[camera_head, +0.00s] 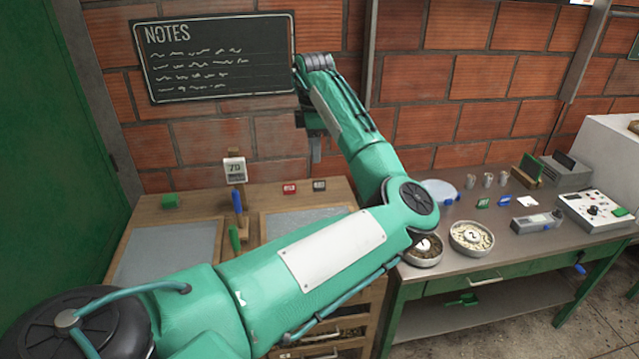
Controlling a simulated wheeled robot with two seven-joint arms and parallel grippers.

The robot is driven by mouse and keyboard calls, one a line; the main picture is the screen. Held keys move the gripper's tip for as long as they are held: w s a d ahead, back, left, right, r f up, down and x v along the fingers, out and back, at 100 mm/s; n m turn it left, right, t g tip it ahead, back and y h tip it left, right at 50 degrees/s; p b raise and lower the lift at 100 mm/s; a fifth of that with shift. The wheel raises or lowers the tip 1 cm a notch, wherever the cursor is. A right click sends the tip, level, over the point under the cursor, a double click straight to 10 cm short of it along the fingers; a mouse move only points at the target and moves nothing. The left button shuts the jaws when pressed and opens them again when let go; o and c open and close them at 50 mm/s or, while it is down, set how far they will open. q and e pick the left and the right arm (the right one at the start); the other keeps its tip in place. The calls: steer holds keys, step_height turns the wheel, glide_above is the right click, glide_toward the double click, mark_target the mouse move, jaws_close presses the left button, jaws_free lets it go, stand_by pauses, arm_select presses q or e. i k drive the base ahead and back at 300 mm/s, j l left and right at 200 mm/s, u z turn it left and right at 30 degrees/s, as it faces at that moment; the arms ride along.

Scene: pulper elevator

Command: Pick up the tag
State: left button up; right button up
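Several small items could be the tag; I cannot tell which one is meant. A red tag (290,188) and a black tag (319,185) stand at the back of the wooden cabinet. On the right table are a green tag (483,203), a blue tag (504,200) and a white card (527,202). My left arm crosses the middle of the view. My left gripper (316,150) hangs down above and behind the black tag, apart from it. Its fingers are small and seen edge-on, so their opening is unclear. My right gripper is not in view.
The cabinet (255,195) also holds a sign reading 70 (235,170) and blue and green handled items. The metal table (470,260) holds two numbered bowls (472,238), metal cups, a scale (595,210) and a grey device (537,221). A notes board (215,55) hangs on the brick wall.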

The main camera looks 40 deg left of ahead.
mark_target(318, 186)
steer(key=i+j, duration=0.9)
steer(key=j, duration=0.2)
steer(key=i+j, duration=0.45)
steer(key=j, duration=0.15)
